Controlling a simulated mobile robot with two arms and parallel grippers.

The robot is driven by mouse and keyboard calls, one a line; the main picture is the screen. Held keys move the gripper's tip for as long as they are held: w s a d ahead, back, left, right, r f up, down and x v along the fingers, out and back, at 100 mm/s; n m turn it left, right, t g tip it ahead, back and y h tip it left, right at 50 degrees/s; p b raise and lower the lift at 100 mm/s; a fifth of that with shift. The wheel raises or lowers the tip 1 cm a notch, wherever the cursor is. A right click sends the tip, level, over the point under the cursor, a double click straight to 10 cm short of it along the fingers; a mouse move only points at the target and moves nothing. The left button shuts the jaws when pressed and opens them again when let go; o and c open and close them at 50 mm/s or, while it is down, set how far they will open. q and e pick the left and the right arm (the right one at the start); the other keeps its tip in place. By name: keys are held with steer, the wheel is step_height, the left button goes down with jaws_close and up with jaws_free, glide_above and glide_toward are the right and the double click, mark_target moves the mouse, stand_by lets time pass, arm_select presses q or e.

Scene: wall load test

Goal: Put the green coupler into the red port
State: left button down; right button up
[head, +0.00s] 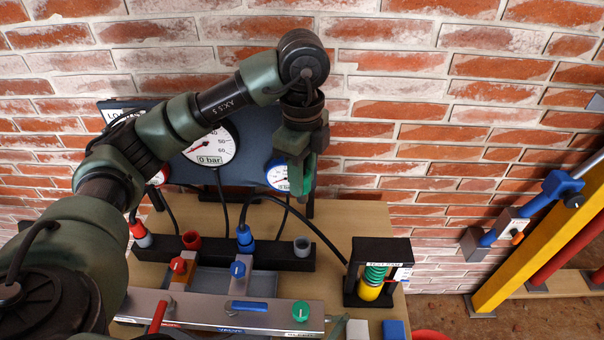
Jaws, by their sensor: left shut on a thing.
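My left gripper (297,155) points down in front of the gauge panel and is shut on a bright green piece, which looks like the green coupler (309,172). Its jaws hide much of the piece. It is held above the black port block (275,256), nearer the block's right end. The red port (192,240) is an upright red ring on that block, to the left of and below the gripper. Its top looks open and empty. My right gripper is not in view.
A blue coupler (245,235) with a hose stands in the block, right of the red port. A red coupler (138,229) stands at the left end. A grey port (302,246) is at the right. Knobs and a metal rail (268,312) lie in front. A black-framed test ram (378,249) stands right.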

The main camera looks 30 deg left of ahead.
mark_target(302, 198)
arm_select(q)
steer(key=shift+f+b, duration=2.15)
steer(key=shift+f, duration=1.1)
steer(key=shift+r, duration=0.1)
steer(key=s+a+b, duration=0.2)
steer(key=s+a, duration=0.2)
steer(key=a, duration=0.5)
steer(key=shift+s, duration=0.2)
steer(key=s+a+b, duration=0.3)
steer(key=s+a, duration=0.1)
steer(key=a, duration=0.5)
steer(key=shift+s+b, duration=0.15)
steer(key=shift+b, duration=0.2)
